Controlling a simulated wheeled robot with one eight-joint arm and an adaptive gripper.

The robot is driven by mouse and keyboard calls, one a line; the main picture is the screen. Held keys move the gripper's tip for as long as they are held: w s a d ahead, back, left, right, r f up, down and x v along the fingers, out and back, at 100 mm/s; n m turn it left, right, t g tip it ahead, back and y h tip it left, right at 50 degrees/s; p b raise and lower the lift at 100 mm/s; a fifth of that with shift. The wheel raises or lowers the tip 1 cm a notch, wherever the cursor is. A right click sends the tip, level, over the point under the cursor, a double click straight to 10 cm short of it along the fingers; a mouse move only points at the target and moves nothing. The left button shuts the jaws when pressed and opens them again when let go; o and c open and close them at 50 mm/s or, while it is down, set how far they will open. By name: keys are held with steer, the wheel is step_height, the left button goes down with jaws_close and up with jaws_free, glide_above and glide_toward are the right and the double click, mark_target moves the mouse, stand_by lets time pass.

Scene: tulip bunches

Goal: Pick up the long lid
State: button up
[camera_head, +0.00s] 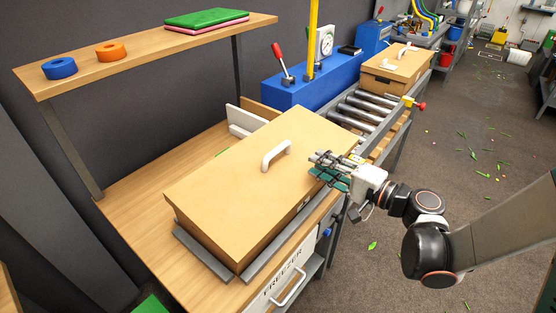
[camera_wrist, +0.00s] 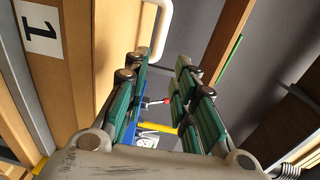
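The long lid (camera_head: 245,175) is a flat tan board lying on a wooden box (camera_head: 215,241) on the bench, with a white arched handle (camera_head: 276,153) on top. My gripper (camera_head: 324,166) is at the lid's right edge, to the right of the handle; I cannot tell whether it touches the lid. In the wrist view my gripper (camera_wrist: 160,75) has its green-padded fingers apart with nothing held between them. The white handle (camera_wrist: 163,30) shows beyond the fingertips, near the top of that view. A label with a 1 (camera_wrist: 40,38) shows at the left.
A smaller lidded box (camera_head: 397,66) stands on the roller conveyor (camera_head: 365,105). A blue machine (camera_head: 318,83) with a red-knobbed lever and yellow post is behind. A shelf (camera_head: 150,52) overhangs the bench. A freezer drawer (camera_head: 283,285) is at the front. Floor at right is mostly open.

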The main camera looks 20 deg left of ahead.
mark_target(284, 148)
steer(key=b+x, duration=0.1)
steer(key=x, duration=0.7)
steer(key=shift+w+a+b, duration=0.1)
steer(key=shift+a+b, duration=0.05)
steer(key=shift+b, duration=0.15)
steer(key=b+x, duration=0.2)
steer(key=x, duration=0.3)
steer(key=shift+a+f, duration=0.1)
steer(key=shift+f, duration=0.1)
steer(key=shift+r, duration=0.1)
jaws_close()
